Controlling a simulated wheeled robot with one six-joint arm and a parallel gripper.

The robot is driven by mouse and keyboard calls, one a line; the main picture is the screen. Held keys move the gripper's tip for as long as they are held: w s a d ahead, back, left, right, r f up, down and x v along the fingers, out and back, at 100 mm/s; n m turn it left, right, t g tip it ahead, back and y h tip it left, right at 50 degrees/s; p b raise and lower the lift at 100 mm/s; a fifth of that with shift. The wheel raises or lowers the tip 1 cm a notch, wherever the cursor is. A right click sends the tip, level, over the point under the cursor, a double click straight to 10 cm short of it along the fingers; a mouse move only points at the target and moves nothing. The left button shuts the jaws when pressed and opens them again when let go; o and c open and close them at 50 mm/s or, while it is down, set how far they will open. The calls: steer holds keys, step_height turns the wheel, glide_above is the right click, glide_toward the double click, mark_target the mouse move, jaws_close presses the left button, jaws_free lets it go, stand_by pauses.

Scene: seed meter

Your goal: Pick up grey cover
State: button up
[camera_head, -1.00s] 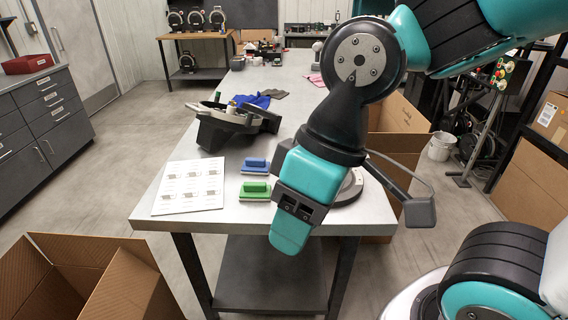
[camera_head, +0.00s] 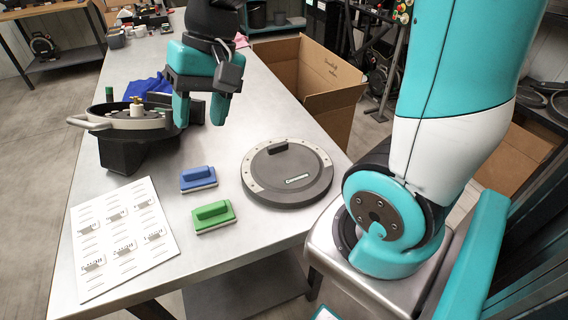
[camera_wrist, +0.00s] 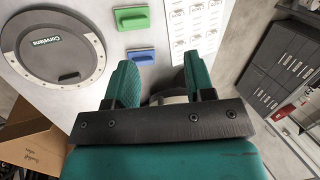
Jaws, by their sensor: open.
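The grey cover (camera_head: 287,171) is a round, flat disc with a dark short handle and a pale label. It lies on the table near the right edge. In the wrist view the cover (camera_wrist: 52,45) is at the upper left, outside the fingers. My gripper (camera_head: 200,108) is open, fingers pointing down, above the table behind and left of the cover. In the wrist view its two teal fingers (camera_wrist: 160,82) are apart, with part of the seed meter body (camera_wrist: 172,97) showing between them. Nothing is held.
The open seed meter housing (camera_head: 135,125) stands left of my gripper. A blue block (camera_head: 198,178), a green block (camera_head: 213,215) and a white sheet with small parts (camera_head: 120,240) lie on the table (camera_head: 240,258). An open cardboard box (camera_head: 325,75) stands beyond the right edge.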

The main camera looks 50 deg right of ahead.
steer(key=w+d+f+m, duration=0.2)
steer(key=w+d+m, duration=0.25)
steer(key=d, duration=0.25)
steer(key=w+d+f+m, duration=0.2)
steer(key=w+d+m, duration=0.1)
steer(key=d+m, duration=0.3)
steer(key=m+t, duration=0.1)
steer(key=m, duration=0.9)
glide_above(278, 144)
steer(key=d, duration=0.2)
steer(key=shift+n, duration=0.25)
steer(key=f, duration=1.6)
steer(key=shift+s+a+f, duration=0.2)
steer(key=shift+a+f, duration=0.05)
steer(key=shift+f, duration=0.1)
steer(key=shift+s+d+p+x, duration=0.15)
steer(key=shift+p+x, duration=0.35)
steer(key=shift+x, duration=1)
steer(key=shift+s+d+p+x, duration=0.15)
steer(key=shift+p+x, duration=0.3)
steer(key=shift+x, duration=1)
steer(key=shift+f, duration=0.1)
jaws_close()
